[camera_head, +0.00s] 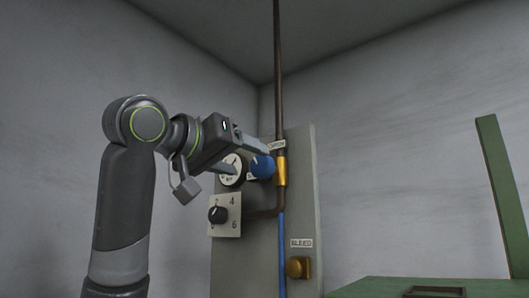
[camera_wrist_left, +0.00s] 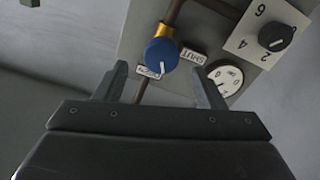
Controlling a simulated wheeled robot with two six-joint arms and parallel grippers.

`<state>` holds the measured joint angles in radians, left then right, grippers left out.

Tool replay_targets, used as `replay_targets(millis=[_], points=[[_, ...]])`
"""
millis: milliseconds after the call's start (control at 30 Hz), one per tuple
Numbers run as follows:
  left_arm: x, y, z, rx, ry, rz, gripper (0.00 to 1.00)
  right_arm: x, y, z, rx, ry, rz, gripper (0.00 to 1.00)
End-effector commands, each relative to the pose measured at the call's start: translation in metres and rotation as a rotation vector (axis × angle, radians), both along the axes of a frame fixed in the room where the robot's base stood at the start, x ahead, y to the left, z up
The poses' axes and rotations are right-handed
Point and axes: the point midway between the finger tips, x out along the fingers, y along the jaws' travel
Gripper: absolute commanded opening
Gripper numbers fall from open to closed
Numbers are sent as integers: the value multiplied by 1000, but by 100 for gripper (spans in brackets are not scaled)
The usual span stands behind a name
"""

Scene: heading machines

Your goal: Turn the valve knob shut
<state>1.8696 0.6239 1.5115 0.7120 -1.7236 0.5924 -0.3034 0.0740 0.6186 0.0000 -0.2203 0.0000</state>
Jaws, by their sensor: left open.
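The blue valve knob (camera_head: 262,167) sits on a brass valve body (camera_head: 281,171) on the dark pipe. In the left wrist view the knob (camera_wrist_left: 161,54) lies between and just beyond the fingertips, with an OPEN label (camera_wrist_left: 149,72) and a SHUT label (camera_wrist_left: 192,54) beside it. My left gripper (camera_head: 251,158) is open in front of the panel, its fingers apart on either side of the knob in the left wrist view (camera_wrist_left: 159,69). I cannot tell whether a finger touches the knob. My right gripper is out of view.
A round gauge (camera_head: 231,171) is close to the fingers. Below it is a black selector knob (camera_head: 217,214) on a numbered plate. A brass BLEED knob (camera_head: 298,267) is lower right on the grey panel (camera_head: 303,190). A green bench (camera_head: 370,287) stands at lower right.

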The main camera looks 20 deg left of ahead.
Motion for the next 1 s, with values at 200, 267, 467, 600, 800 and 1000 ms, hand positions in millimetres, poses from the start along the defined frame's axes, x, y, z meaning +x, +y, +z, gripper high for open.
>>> replay_targets(millis=[200, 267, 467, 600, 800, 1000], points=[[39, -15, 4, 0, 3, -1, 64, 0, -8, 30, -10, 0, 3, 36], [48, -18, 3, 0, 4, -1, 64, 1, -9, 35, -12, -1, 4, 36], [66, -24, 2, -2, 2, 0, 64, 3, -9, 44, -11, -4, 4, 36], [70, -25, 0, -1, 0, 0, 64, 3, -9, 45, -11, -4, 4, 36], [70, -25, 0, 0, -1, 1, 64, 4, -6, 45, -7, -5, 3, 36], [70, -25, 0, 0, -1, 1, 44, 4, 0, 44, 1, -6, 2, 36]])
